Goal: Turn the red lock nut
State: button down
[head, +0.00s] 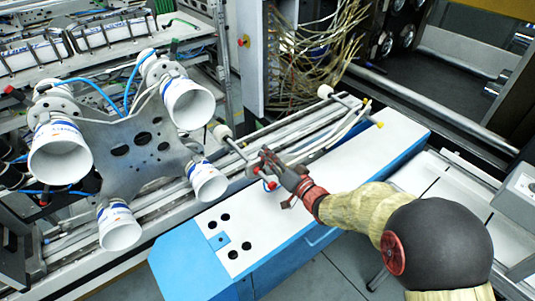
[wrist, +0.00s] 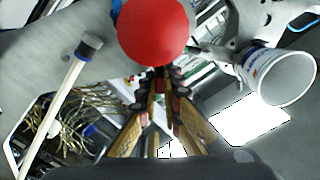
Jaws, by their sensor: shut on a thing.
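The red lock nut shows as a large round red knob (wrist: 153,30) at the top of the wrist view. My gripper (wrist: 163,78) has its two fingers drawn together at the knob's lower edge, shut on it. In the head view my gripper (head: 268,170) is at the end of the rails, above the white-topped blue bench. Small red parts (head: 271,185) show at its fingertips there. The exact contact is partly hidden by the fingers.
A grey plate with several white suction cups (head: 60,152) hangs close on the left. The white bench top (head: 205,250) has several dark holes. Loose wires (head: 310,60) hang behind.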

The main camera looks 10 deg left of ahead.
jog(key=c, duration=2.1)
grip_release()
jog(key=shift+o, duration=0.7)
jog(key=shift+d, duration=0.1)
jog(key=v, duration=1.2)
